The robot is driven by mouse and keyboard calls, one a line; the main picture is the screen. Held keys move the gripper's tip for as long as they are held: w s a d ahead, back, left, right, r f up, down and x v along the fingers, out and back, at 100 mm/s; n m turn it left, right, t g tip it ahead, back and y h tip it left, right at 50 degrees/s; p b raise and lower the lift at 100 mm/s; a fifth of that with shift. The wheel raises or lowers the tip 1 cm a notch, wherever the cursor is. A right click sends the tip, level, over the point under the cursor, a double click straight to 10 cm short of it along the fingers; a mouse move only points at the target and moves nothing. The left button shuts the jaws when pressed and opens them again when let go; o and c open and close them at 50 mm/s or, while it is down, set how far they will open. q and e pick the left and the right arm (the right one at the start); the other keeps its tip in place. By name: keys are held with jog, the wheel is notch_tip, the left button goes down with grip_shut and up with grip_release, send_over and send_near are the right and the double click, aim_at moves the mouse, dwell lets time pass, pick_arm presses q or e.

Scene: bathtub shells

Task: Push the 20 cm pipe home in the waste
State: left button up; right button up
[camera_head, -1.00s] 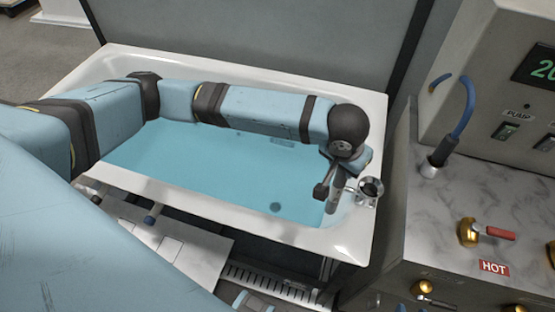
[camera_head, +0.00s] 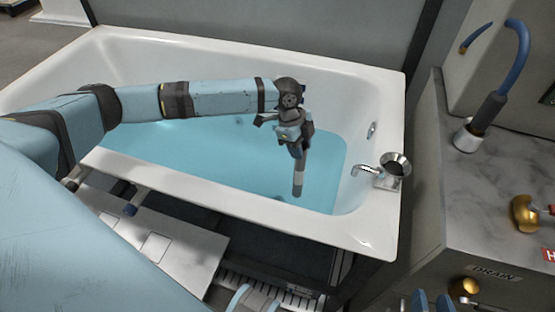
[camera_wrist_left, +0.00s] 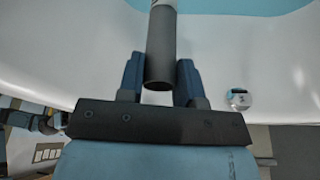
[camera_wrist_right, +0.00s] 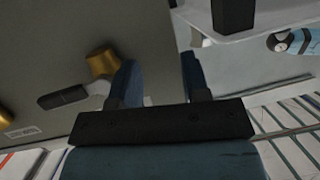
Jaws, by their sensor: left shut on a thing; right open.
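My left gripper (camera_head: 300,146) reaches over the bathtub (camera_head: 230,207) and is shut on a grey pipe (camera_head: 298,184). The pipe points down, nearly upright, toward the blue water (camera_head: 325,175). I cannot tell whether its lower end is in the water. My right gripper (camera_wrist_right: 158,82) is open and empty, outside the tub.
A round overflow fitting (camera_head: 372,130) is on the inner right wall. A marble-topped bench (camera_head: 488,205) with a blue hose (camera_head: 519,50) and brass valves stands at right.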

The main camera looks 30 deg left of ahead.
jog(key=f+b, duration=0.1)
jog(key=b, duration=0.2)
jog(key=a+f+t+y+b, duration=0.1)
jog(key=b, duration=0.2)
jog(key=shift+w, duration=0.1)
pick_arm(q)
jog(key=w+a+f+m+g, duration=0.1)
jog(key=w+a+f+m, duration=0.1)
jog(key=a+f+m, duration=0.4)
notch_tip(320, 180, down, 2)
jog(key=shift+a+f+g, duration=0.25)
jog(key=shift+a+g, duration=0.15)
jog(key=shift+a, duration=0.8)
pick_arm(e)
jog(key=shift+r, duration=0.15)
pick_arm(q)
jog(key=shift+w, duration=0.1)
pick_arm(e)
jog(key=shift+w+a+r+t+y+b, duration=0.15)
jog(key=shift+a+r+t+y+b, duration=0.15)
jog(key=shift+r+b, duration=0.2)
pick_arm(q)
jog(key=shift+a+f, duration=0.1)
jog(key=shift+f, duration=2.8)
pick_arm(e)
jog(key=shift+w+a+r+t, duration=0.1)
jog(key=shift+a+r+t, duration=0.15)
jog(key=shift+r, duration=0.45)
jog(key=shift+d+f, duration=0.1)
jog(key=shift+f, duration=0.15)
